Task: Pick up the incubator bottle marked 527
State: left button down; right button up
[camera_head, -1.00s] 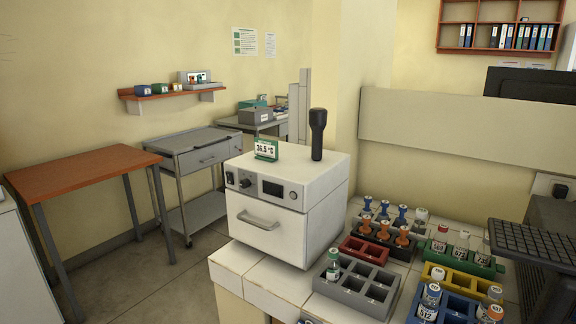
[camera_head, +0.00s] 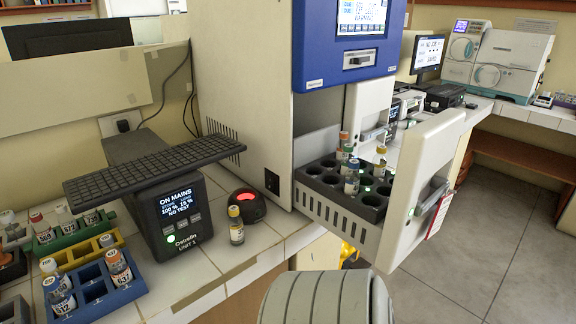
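The incubator (camera_head: 240,90) is a tall white cabinet with a blue display head, and its drawer (camera_head: 420,190) is pulled out. A black rack (camera_head: 318,183) in the drawer has several round wells, some empty. Neither gripper is in view.
A yellow-capped bottle (camera_head: 236,226) stands on the tiled bench beside a black device with a red light (camera_head: 247,204). A keyboard (camera_head: 155,165) lies atop a power unit (camera_head: 178,215). Blue (camera_head: 97,290) and green (camera_head: 68,235) racks hold bottles at left. Open floor lies right.

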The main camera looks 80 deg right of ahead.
aim_at(343, 135)
jog(key=k+l+u, duration=0.15)
jog(key=k+l, duration=0.4)
jog(key=l, duration=0.25)
jog(key=k+l+u, duration=0.15)
jog(key=k+l, duration=0.45)
jog(key=k+l+u, duration=0.2)
jog(key=k+l, duration=0.3)
jog(key=l, duration=0.2)
jog(key=k+l+u, duration=0.2)
jog(key=k+l, duration=0.3)
jog(key=l, duration=0.15)
jog(key=l+u, duration=0.15)
jog(key=l, duration=1.4)
jog(key=i, duration=0.1)
